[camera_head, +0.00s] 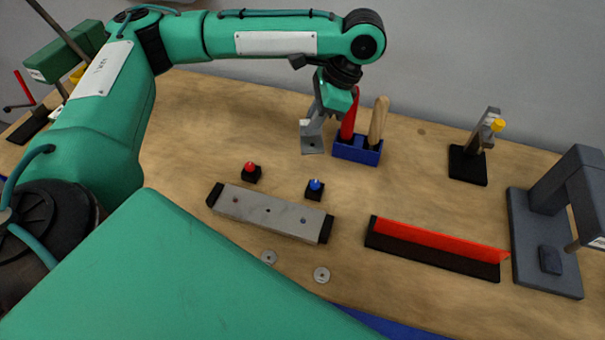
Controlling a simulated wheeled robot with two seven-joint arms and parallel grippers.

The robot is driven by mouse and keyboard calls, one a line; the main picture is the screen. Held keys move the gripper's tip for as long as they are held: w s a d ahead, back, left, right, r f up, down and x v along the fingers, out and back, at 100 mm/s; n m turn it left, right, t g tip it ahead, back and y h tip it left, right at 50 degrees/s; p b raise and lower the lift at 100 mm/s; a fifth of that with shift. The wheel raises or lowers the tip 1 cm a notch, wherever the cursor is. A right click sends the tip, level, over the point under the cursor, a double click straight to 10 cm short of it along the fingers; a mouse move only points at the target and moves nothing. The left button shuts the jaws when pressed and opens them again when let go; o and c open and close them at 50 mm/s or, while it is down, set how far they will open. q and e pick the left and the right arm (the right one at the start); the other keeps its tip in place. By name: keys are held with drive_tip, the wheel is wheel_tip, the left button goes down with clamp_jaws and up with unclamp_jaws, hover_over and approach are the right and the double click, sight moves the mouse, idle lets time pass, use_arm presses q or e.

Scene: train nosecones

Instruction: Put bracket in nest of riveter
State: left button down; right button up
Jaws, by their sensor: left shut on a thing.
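My left gripper (330,106) points down over the back middle of the table, shut on a small grey metal bracket (312,146). The bracket has an upright part at the jaws and a flat plate with a hole below. It is just left of the blue tool holder; I cannot tell whether it touches the table. A dark grey press-like machine (571,175), which looks like the riveter, stands at the right edge. A small dark block (550,260), perhaps its nest, sits on its base. The bracket is well to the left of it. My right gripper is out of view.
A blue holder (357,152) holds a red-handled and a wooden-handled tool. A black-based device with a yellow knob (497,125) stands at back right. A red strip on a black bar (438,245), a metal bar (268,211), red and blue buttons and two washers lie in front.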

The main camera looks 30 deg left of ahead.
use_arm(q)
drive_tip(key=w+a+r+m+t+b, duration=0.15)
drive_tip(key=a+m+t+b, duration=0.3)
drive_tip(key=m+b, duration=0.5)
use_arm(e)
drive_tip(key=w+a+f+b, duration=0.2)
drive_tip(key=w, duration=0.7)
use_arm(q)
drive_tip(key=m+b, duration=0.4)
hover_over(291, 166)
drive_tip(key=s+d, duration=0.1)
drive_tip(key=shift+t, duration=0.35)
drive_tip(key=f, duration=1.3)
drive_tip(key=shift+d+f, duration=0.15)
drive_tip(key=shift+d, duration=0.05)
wheel_tip(291, 166, down, 4)
drive_tip(key=shift+f+b, duration=0.25)
drive_tip(key=shift+b, duration=0.05)
drive_tip(key=shift+f, duration=0.35)
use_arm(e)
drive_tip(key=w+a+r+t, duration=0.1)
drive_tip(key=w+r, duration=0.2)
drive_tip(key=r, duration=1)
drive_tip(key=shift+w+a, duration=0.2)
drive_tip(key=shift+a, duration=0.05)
